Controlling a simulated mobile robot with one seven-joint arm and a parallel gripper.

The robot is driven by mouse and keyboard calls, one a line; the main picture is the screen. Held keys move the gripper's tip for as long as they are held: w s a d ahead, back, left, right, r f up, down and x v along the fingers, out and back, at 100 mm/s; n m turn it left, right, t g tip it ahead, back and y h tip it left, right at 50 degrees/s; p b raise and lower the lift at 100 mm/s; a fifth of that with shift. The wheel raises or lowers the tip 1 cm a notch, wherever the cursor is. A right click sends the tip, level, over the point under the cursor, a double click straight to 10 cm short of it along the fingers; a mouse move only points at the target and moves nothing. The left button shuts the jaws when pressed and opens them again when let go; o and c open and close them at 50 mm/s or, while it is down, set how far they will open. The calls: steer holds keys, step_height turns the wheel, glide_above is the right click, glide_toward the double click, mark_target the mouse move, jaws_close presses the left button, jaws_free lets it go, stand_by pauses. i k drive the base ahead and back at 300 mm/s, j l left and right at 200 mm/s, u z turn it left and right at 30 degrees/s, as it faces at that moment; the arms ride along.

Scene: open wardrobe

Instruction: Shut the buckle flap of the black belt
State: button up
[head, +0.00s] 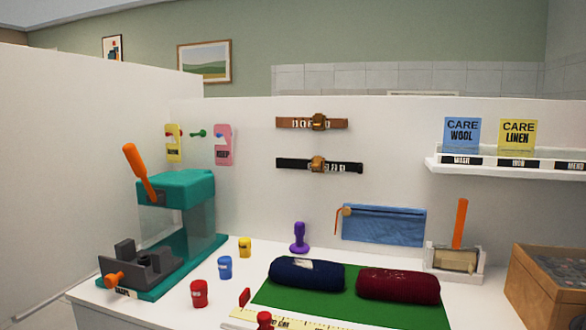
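The black belt (343,167) is mounted level on the white back wall, below a brown belt (290,123). Its brass-coloured buckle (317,164) sits near the middle of the strap. Small pale marks show on the strap to the right of the buckle. The buckle is too small here to tell how far its flap stands open. My gripper is not in view, and nothing touches the belt.
Below the belts are a blue pouch (384,226), a purple stamp-like object (299,238), and blue (306,275) and dark red (398,285) rolls on a green mat (345,312). A teal machine (176,189) stands left; a shelf (505,168) is right. The wall around the belt is clear.

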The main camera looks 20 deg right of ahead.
mark_target(317, 162)
steer(key=i+l+u, duration=0.45)
steer(key=l, duration=0.2)
steer(key=i+l, duration=0.2)
steer(key=l, duration=0.2)
